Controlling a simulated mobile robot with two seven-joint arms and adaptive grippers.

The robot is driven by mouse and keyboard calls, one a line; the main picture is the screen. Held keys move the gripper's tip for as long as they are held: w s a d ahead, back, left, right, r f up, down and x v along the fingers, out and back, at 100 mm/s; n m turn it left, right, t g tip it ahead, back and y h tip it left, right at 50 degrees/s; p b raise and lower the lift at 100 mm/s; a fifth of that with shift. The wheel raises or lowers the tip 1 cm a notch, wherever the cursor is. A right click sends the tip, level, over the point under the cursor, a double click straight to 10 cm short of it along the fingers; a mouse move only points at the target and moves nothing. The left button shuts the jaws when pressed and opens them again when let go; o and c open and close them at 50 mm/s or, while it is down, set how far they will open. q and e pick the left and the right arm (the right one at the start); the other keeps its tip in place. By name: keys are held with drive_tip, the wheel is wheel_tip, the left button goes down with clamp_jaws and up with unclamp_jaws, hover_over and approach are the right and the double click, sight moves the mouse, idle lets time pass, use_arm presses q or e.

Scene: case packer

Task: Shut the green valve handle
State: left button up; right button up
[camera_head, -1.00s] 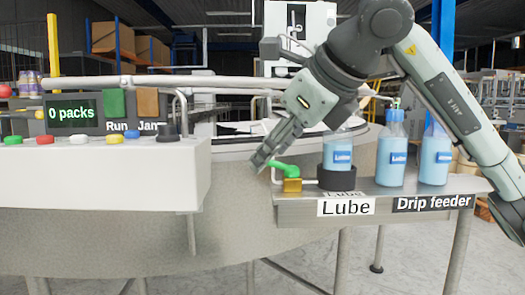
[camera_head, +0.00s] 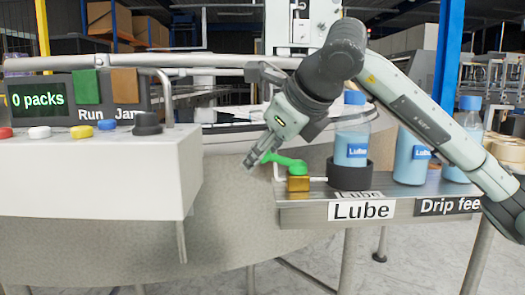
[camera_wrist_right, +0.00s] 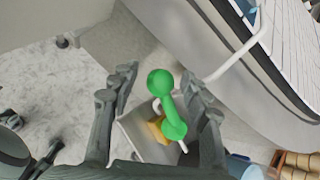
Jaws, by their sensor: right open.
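The green valve handle (camera_head: 287,161) sits on a brass valve block (camera_head: 298,184) at the left end of the metal Lube shelf. It points left, roughly in line with the thin pipe beside the bottle. My right gripper (camera_head: 253,160) reaches down from above at the handle's free, knobbed end. In the right wrist view my right gripper (camera_wrist_right: 158,77) is open, with one finger on each side of the green handle (camera_wrist_right: 171,114). Gaps show between handle and fingers. The brass block (camera_wrist_right: 157,129) is partly hidden under the handle. My left gripper is not in view.
A Lube bottle (camera_head: 351,146) stands in a black holder just right of the valve, with more bottles beyond. A white control box (camera_head: 90,175) with coloured buttons is at left. The conveyor's curved side wall (camera_head: 235,215) lies behind the valve.

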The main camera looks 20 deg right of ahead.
drive_tip(key=shift+w+f, duration=0.15)
drive_tip(key=shift+w, duration=0.05)
clamp_jaws()
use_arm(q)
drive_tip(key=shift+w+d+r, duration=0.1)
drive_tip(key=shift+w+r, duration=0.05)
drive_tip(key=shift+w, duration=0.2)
